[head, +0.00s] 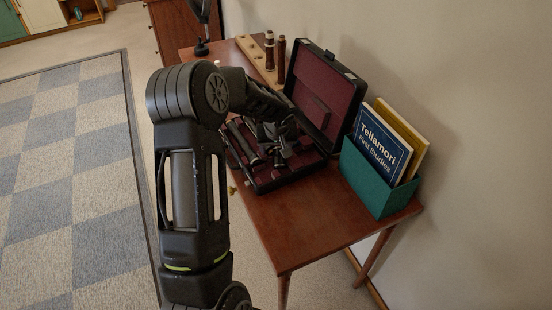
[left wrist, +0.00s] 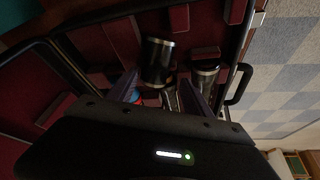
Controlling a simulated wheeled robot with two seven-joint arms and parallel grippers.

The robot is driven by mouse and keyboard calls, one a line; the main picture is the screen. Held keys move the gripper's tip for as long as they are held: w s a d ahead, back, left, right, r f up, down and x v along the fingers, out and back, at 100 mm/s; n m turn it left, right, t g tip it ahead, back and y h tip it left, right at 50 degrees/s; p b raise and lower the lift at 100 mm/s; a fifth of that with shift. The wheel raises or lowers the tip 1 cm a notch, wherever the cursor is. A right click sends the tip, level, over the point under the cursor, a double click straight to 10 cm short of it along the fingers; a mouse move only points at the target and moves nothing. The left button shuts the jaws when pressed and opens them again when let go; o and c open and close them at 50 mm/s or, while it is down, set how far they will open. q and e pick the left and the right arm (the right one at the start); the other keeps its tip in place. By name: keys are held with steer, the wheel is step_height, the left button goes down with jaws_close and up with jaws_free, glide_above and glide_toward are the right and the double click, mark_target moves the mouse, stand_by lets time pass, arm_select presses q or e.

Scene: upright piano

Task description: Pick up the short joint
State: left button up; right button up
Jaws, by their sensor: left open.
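The open black instrument case (head: 262,184) with dark red lining stands on the table. In the left wrist view a short dark cylinder with silver bands (left wrist: 157,62), which looks like the short joint, lies in the lining. My left gripper (left wrist: 158,95) is open just over it, one finger to each side in the picture; whether they touch it I cannot tell. Another dark joint with a silver ring (left wrist: 205,77) lies to its right. In the head view my left gripper (head: 284,148) is down over the case and hides part of its contents. My right gripper is not in view.
A longer dark joint (head: 243,141) lies in the case's left part. The raised lid (head: 325,95) stands behind. A green box (head: 378,185) with books stands to the right. A wooden peg stand (head: 252,52) holds two upright pieces behind. The table's front (head: 300,220) is clear.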

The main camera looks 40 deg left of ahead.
arm_select(q)
jaws_close()
stand_by(0.6)
